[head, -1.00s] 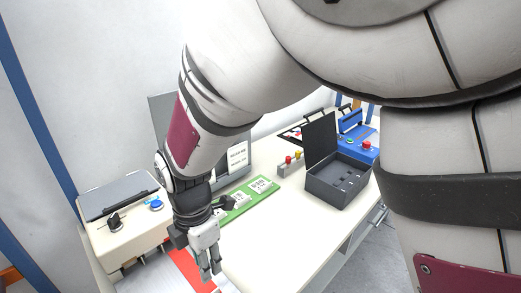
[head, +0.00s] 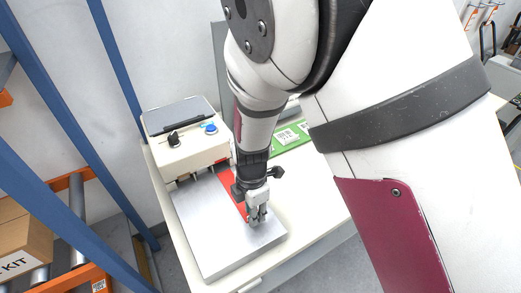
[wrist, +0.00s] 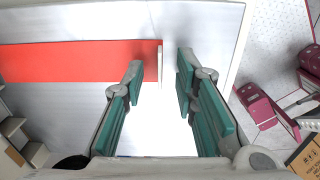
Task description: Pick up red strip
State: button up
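The flat red strip (head: 232,187) lies on a silver metal plate (head: 215,240) in front of a beige tester machine. In the wrist view the red strip (wrist: 75,62) runs in from the left, and its pale end edge sits near the gap between my fingertips. My gripper (head: 257,218) points down over the plate at the strip's near end. In the wrist view my gripper (wrist: 160,70) is open, with teal pads apart and nothing clasped between them. I cannot tell the exact height of the fingertips above the plate.
The beige machine (head: 185,145) with a black knob and blue button stands behind the plate. A green board (head: 290,136) lies to the right on the white table (head: 320,195). Blue posts (head: 120,70) and a cardboard box (head: 22,235) are at the left.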

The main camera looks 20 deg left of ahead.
jog(key=shift+f, duration=0.45)
grip_shut()
jog(key=shift+r, duration=0.1)
